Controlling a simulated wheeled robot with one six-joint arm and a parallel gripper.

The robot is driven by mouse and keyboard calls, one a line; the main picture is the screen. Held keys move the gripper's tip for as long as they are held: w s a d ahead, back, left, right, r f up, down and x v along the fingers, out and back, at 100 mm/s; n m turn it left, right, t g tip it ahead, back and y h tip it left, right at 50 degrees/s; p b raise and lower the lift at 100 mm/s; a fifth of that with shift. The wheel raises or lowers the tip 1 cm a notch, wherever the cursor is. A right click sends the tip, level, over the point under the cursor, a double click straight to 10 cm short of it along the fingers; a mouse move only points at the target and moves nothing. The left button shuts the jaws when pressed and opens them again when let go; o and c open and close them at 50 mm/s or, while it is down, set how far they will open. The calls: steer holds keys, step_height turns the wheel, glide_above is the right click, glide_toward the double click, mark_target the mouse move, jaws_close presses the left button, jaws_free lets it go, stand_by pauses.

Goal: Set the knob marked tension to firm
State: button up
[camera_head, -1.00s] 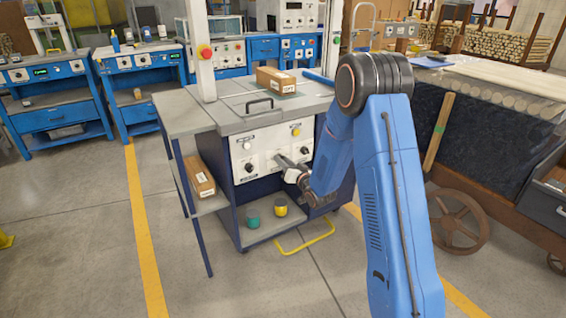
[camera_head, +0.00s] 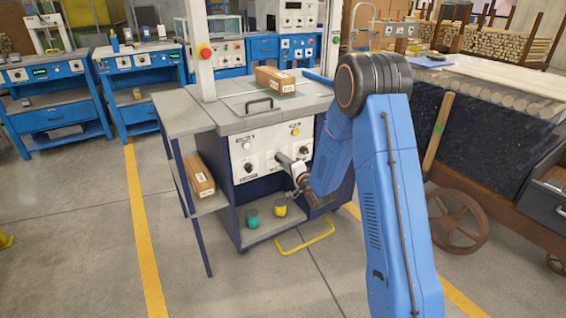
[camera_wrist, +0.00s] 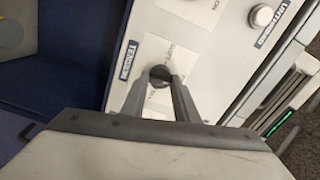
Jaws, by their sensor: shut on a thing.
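In the head view my gripper (camera_head: 281,158) reaches the white front panel (camera_head: 268,140) of the grey-topped machine and hides the knob there. The knob's pointer setting cannot be read.
Another dark knob (camera_head: 249,168) sits at the panel's lower left, and a yellow button (camera_head: 295,132) at its upper right. A silver button (camera_wrist: 262,16) is near my gripper. A cardboard box (camera_head: 276,79) stands on the machine top. A yellow floor rail (camera_head: 306,238) lies below.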

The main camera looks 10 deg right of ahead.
steer(key=shift+f+m, duration=0.1)
steer(key=shift+m, duration=1.1)
steer(key=o, duration=1.1)
steer(key=shift+c, duration=0.2)
steer(key=shift+s, duration=0.1)
